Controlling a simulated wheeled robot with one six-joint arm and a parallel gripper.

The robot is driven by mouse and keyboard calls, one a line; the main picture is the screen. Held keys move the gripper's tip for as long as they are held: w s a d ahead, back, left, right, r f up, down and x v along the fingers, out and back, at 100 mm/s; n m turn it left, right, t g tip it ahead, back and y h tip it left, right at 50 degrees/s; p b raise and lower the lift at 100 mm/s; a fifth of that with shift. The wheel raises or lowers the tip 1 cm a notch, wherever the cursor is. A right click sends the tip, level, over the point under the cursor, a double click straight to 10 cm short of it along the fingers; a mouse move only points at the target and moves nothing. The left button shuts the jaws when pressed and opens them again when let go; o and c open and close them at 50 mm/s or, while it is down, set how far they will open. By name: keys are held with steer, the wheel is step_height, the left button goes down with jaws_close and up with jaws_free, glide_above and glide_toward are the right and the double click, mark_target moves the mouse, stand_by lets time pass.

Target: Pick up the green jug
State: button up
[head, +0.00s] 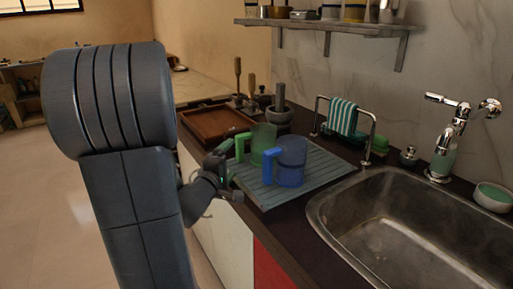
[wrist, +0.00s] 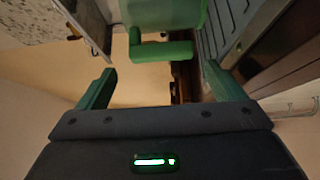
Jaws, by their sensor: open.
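The green jug (head: 264,137) stands upright on the grey ribbed drainboard (head: 325,172), its handle toward the left. In the head view the blue jug (head: 290,165) stands in front of it and hides part of its body. In the wrist view the green jug (wrist: 165,12) is at the top, and its handle (wrist: 165,51) reaches down toward the space between my fingers. My gripper (head: 224,168) is at the left edge of the drainboard, left of both jugs. In the wrist view my gripper (wrist: 160,72) is open with nothing between its fingers.
The sink (head: 415,225) and tap (head: 450,135) are at right. A towel rack (head: 343,117) stands behind the drainboard. A brown tray (head: 215,122) and a mortar (head: 279,117) stand behind the jugs. A wall shelf (head: 335,26) hangs above. The floor at left is clear.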

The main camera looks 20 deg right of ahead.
mark_target(237, 150)
steer(key=x, duration=0.4)
steer(key=shift+s, duration=0.1)
steer(key=shift+w+a+b+x, duration=0.15)
steer(key=shift+b+x, duration=0.25)
steer(key=shift+x, duration=0.95)
steer(key=shift+w+a+b+x, duration=0.1)
steer(key=shift+b+x, duration=0.25)
steer(key=shift+x, duration=1.05)
steer(key=shift+f, duration=0.1)
steer(key=c, duration=1)
step_height(237, 150, up, 10)
steer(key=p, duration=0.4)
steer(key=shift+p, duration=0.4)
